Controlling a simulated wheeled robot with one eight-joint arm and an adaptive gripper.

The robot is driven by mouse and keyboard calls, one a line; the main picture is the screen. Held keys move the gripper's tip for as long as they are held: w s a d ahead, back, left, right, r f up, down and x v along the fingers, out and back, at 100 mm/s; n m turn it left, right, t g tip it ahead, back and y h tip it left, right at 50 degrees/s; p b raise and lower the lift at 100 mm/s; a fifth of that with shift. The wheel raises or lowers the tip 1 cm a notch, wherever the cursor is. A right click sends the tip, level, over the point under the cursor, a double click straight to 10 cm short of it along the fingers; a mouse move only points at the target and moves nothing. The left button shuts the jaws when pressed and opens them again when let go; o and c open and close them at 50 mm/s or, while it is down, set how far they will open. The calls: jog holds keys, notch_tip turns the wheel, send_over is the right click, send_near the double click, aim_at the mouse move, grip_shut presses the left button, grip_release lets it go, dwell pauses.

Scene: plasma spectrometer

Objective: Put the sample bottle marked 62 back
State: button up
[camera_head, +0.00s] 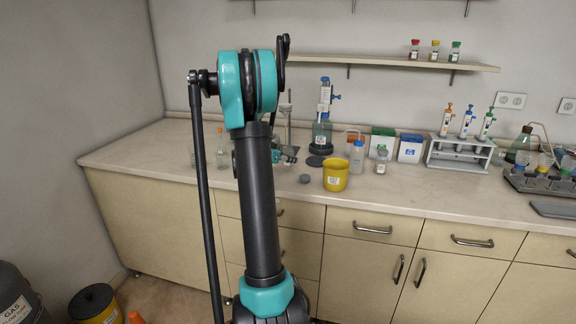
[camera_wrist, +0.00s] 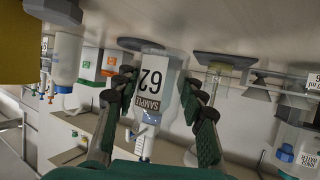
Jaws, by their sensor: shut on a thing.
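The sample bottle marked 62 (camera_wrist: 157,78) is between the fingers of my gripper (camera_wrist: 157,92) in the wrist view. The gripper is shut on it. This view is upside down, and the bottle's label faces the camera. A dark round disc (camera_wrist: 130,43) lies on the counter close behind the bottle's base. I cannot tell whether the base touches the counter. In the head view my arm hides most of the gripper and I cannot make out the held bottle.
On the counter (camera_head: 420,192), a yellow beaker (camera_head: 336,177), a white wash bottle (camera_head: 357,158) and a dispenser bottle (camera_head: 322,135) stand right of my arm. Glassware (camera_head: 221,155) stands left. A pipette rack (camera_head: 459,154) is farther right. The counter's front left is clear.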

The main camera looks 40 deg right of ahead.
aim_at(284, 164)
jog(key=shift+f, duration=1.45)
jog(key=o, duration=1.2)
jog(key=shift+f, duration=0.1)
jog(key=shift+c, duration=0.2)
jog(key=shift+a+r, duration=0.25)
jog(key=shift+r, duration=0.05)
jog(key=v, duration=1.1)
jog(key=shift+s+a, duration=0.2)
jog(key=s+a+f+n+y, duration=0.4)
jog(key=s+a, duration=0.4)
jog(key=a, duration=0.3)
jog(key=s+a+f+n+t+y, duration=0.1)
jog(key=s+a+f+n+y, duration=0.3)
jog(key=s+a, duration=0.5)
jog(key=s+a+f+n+y, duration=0.4)
jog(key=s+a+f+n, duration=0.2)
jog(key=a, duration=0.6)
jog(key=s+n, duration=0.1)
jog(key=s, duration=0.1)
jog(key=shift+s+a, duration=0.4)
